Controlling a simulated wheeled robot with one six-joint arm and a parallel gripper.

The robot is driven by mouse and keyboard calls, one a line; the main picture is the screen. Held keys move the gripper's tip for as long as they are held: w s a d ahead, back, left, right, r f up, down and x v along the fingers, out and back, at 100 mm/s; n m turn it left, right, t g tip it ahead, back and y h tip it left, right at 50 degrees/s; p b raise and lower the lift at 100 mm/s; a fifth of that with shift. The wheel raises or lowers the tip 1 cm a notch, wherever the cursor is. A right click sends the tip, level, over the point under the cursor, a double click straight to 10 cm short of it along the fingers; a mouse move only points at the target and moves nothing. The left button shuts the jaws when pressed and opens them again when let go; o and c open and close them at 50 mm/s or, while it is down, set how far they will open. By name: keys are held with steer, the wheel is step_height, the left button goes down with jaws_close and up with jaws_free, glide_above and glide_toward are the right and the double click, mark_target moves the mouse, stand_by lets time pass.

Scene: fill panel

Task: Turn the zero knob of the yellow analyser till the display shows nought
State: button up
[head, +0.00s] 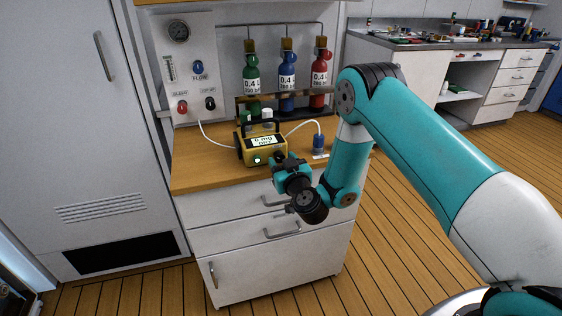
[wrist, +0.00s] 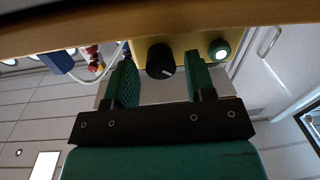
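The yellow analyser (head: 263,149) stands on the wooden worktop with a lit display (head: 265,141) on its front. The display's characters are too small to read surely. In the wrist view the analyser appears upside down, with a black round knob (wrist: 160,60) bearing a white pointer mark, and a green-rimmed lit button (wrist: 220,50) to its right. My gripper (head: 279,160) is at the analyser's front right. In the wrist view my gripper (wrist: 160,68) is open, its green fingers either side of the knob with gaps between. In the head view the gripper hides the knob.
Green (head: 251,78), blue (head: 287,80) and red (head: 319,78) bottles stand in a rack behind the analyser. A gauge panel (head: 184,68) is at the left, with a white hose to the analyser. A blue-capped fitting (head: 319,143) stands at its right.

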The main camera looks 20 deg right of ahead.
steer(key=c, duration=0.7)
steer(key=shift+m+p, duration=0.3)
steer(key=shift+p, duration=0.1)
steer(key=o, duration=0.9)
